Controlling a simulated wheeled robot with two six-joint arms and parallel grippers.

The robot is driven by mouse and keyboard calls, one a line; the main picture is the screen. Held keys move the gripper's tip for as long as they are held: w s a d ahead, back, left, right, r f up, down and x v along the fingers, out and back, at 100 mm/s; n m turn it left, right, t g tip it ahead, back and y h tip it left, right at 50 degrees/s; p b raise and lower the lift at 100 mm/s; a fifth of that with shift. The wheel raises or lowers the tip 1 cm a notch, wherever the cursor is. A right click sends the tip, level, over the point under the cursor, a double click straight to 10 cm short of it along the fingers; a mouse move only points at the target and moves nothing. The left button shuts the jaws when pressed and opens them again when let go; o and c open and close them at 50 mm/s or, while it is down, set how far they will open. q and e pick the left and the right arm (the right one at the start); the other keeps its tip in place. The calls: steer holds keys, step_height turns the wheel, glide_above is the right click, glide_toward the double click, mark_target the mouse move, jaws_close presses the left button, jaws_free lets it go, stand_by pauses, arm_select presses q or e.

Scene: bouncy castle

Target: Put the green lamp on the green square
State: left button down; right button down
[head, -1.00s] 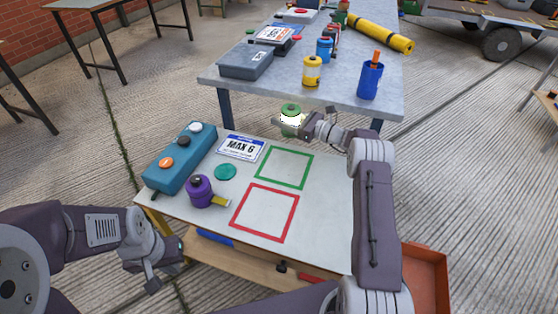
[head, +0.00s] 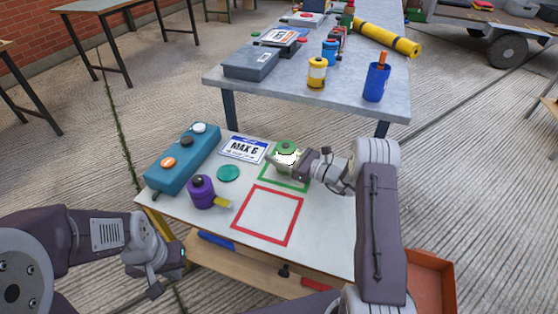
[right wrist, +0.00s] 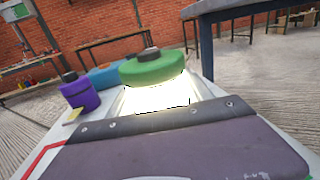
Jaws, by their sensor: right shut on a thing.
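The green lamp (head: 286,146) has a green cap and a bright glowing middle. My right gripper (head: 287,162) is shut on it, at the far part of the near table. The lamp appears over the green square (head: 268,178), whose far side is hidden behind lamp and gripper; I cannot tell whether its base touches the table. In the right wrist view the lamp's green cap (right wrist: 153,68) stands upright beyond the gripper, and its lower part is hidden. My left gripper (head: 168,272) hangs left of the table, away from the lamp; its finger gap is unclear.
A red square (head: 240,233) lies nearer me. Left of the squares are a purple canister (head: 200,190), a green disc (head: 229,174), a MAX 6 sign (head: 243,149) and a teal button box (head: 183,160). A grey table (head: 290,99) with several items stands behind.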

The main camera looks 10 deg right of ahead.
steer(key=shift+f+b, duration=0.35)
steer(key=shift+f, duration=1.05)
steer(key=shift+c, duration=2.2)
jaws_free()
arm_select(q)
steer(key=shift+f, duration=0.7)
steer(key=shift+r, duration=0.1)
arm_select(e)
steer(key=shift+r, duration=0.15)
steer(key=shift+s+d, duration=0.15)
steer(key=shift+d, duration=0.1)
steer(key=p+v, duration=0.3)
steer(key=v, duration=0.7)
steer(key=shift+s+d+r, duration=0.1)
steer(key=shift+s+d, duration=0.1)
steer(key=shift+s, duration=0.1)
arm_select(q)
step_height(320, 180, up, 3)
steer(key=shift+f, duration=0.15)
arm_select(e)
steer(key=shift+s+d, duration=0.25)
steer(key=shift+s, duration=0.05)
